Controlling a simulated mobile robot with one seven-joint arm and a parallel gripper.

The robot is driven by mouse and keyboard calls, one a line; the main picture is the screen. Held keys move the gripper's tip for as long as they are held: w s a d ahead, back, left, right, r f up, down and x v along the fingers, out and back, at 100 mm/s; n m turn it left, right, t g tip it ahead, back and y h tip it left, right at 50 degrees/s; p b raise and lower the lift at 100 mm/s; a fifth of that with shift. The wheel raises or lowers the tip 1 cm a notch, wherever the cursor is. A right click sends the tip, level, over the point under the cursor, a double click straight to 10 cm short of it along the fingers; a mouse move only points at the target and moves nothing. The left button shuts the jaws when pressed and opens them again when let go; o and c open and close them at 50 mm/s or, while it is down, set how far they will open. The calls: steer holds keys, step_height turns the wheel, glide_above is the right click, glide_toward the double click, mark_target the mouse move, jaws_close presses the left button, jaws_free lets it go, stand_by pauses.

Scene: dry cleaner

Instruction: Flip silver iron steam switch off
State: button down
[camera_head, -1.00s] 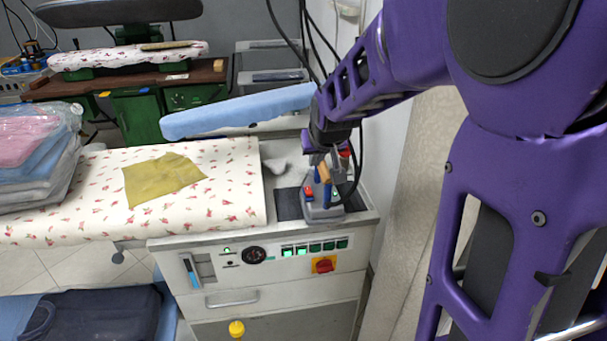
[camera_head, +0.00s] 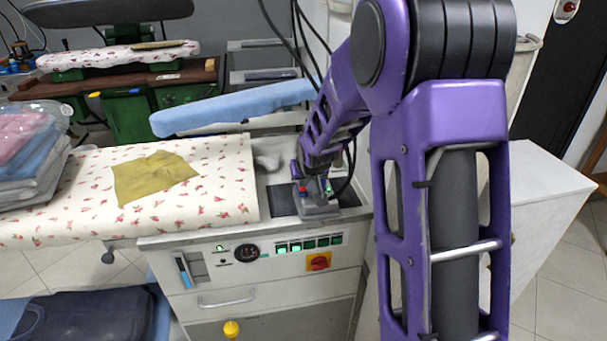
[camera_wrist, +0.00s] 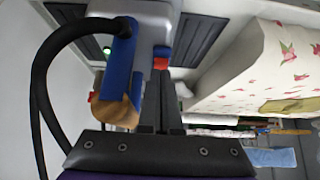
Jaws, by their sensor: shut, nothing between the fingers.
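The silver iron (camera_head: 318,211) stands on a dark pad on the ironing station. Its blue and wooden handle (camera_wrist: 119,75) shows at the left of the wrist view, beside my fingers. A red switch (camera_wrist: 160,63) sits on the iron right at my fingertips; whether they touch it I cannot tell. It also shows in the head view (camera_head: 302,189). A small green light (camera_wrist: 107,50) glows on the iron's other side. My gripper (camera_wrist: 160,76) is shut and empty, pointing down at the iron. My wrist hides much of the handle in the head view.
A black cable (camera_wrist: 42,90) loops beside my gripper. The flowered ironing board (camera_head: 215,190) with an olive cloth (camera_head: 152,178) lies left of the iron. A blue padded arm board (camera_head: 235,108) stands behind. The station's front panel (camera_head: 260,265) has green-lit switches.

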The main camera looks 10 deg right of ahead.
stand_by(0.3)
steer(key=shift+s+f+b, duration=0.15)
steer(key=shift+f+b, duration=0.45)
steer(key=shift+b, duration=0.1)
steer(key=shift+r, duration=0.25)
steer(key=shift+p, duration=0.35)
steer(key=shift+r+p, duration=0.4)
steer(key=shift+r, duration=0.4)
steer(key=shift+r, duration=0.3)
steer(key=p+v, duration=0.3)
steer(key=v, duration=0.9)
steer(key=shift+s, duration=0.5)
